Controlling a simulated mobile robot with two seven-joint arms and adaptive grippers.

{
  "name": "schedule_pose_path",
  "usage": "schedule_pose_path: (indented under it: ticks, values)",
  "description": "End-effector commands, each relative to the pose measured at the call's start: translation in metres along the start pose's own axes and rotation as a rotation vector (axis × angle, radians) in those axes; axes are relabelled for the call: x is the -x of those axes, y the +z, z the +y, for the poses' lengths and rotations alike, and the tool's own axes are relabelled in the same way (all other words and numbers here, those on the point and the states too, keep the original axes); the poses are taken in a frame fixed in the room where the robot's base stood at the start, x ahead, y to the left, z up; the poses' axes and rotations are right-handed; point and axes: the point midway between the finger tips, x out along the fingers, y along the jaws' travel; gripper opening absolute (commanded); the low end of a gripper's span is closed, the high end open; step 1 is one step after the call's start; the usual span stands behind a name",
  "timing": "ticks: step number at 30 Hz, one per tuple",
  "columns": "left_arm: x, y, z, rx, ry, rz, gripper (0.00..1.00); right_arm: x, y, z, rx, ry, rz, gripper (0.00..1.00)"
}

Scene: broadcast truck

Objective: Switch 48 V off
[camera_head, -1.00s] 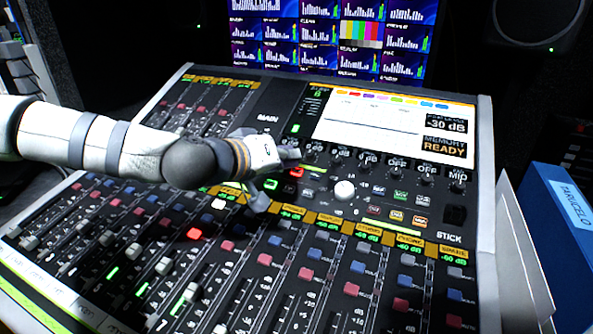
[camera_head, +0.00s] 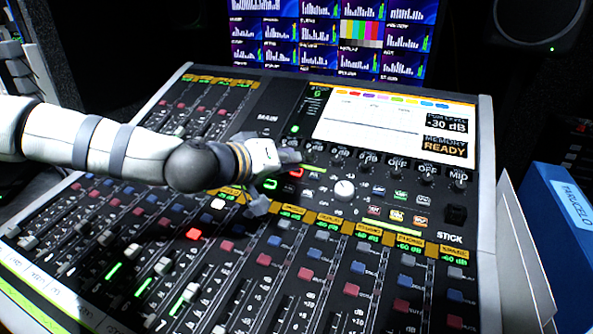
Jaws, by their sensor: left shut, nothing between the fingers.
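The mixing console (camera_head: 270,95) lies tilted in front of me. My left gripper (camera_head: 275,180) reaches in from the left, shut and empty, over the upper middle of the panel. Close by its fingers are a button lit red (camera_head: 297,173) and a button lit green (camera_head: 270,184). A row of small knobs starts just right of the gripper, and a larger pale knob (camera_head: 344,190) sits beyond it. I cannot read which control is marked 48 V, and the gripper hides part of the panel. I cannot tell whether a finger touches a button. My right gripper is not in view.
Faders and coloured buttons fill the console's lower part, with a lit red button (camera_head: 193,233) at left. A screen (camera_head: 385,128) is set in the console's top right. A meter display (camera_head: 330,40) stands behind. A blue binder (camera_head: 560,235) is at right.

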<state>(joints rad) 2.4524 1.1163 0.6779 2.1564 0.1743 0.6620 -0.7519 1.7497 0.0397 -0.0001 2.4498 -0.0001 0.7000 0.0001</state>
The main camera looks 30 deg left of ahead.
Motion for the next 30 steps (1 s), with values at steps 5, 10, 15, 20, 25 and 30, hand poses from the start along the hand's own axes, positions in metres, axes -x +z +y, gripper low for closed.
schedule_pose_path:
  ticks: [5,10,15,20,25,30]
  values:
    - [0.0001,-0.0004,0.0002,0.0,0.0,0.001,0.0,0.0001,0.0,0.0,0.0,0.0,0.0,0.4]
    - [-0.0013,0.0007,-0.0009,0.0,0.0,0.001,0.0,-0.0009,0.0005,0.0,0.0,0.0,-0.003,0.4]
    - [-0.0028,0.0018,-0.0021,0.0,0.0,0.001,0.0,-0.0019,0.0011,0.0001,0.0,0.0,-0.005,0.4]
    - [-0.0042,0.0028,-0.0031,0.0,0.0,0.001,0.0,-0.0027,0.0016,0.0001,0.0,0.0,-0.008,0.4]
    - [-0.0056,0.004,-0.0044,0.0,-0.001,0.0,0.0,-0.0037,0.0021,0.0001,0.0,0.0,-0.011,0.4]
    - [-0.0056,0.0039,-0.0042,0.0,0.0,0.0,0.0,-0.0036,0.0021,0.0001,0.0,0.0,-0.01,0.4]
